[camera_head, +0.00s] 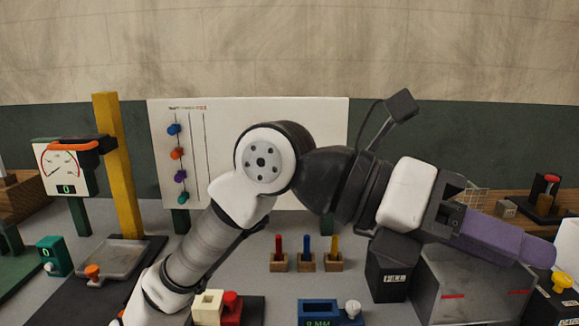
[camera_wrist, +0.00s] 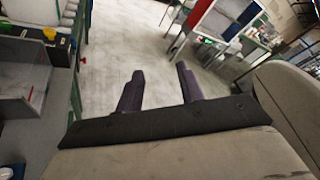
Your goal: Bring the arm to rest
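My arm (camera_head: 200,250) rises from the lower left of the head view, bends at a raised elbow and reaches to the right. My gripper (camera_head: 535,250) has purple fingers and points right and slightly down, above a grey box on the bench. In the wrist view my gripper (camera_wrist: 160,76) shows its two fingers apart with nothing between them. Pale floor shows beyond the fingertips.
A black bin marked FILL (camera_head: 389,268) and a grey box (camera_head: 465,290) stand under my forearm and gripper. Red, blue and yellow pegs (camera_head: 307,255) stand mid-bench. A yellow post (camera_head: 118,165) stands left, a white board (camera_head: 220,130) behind.

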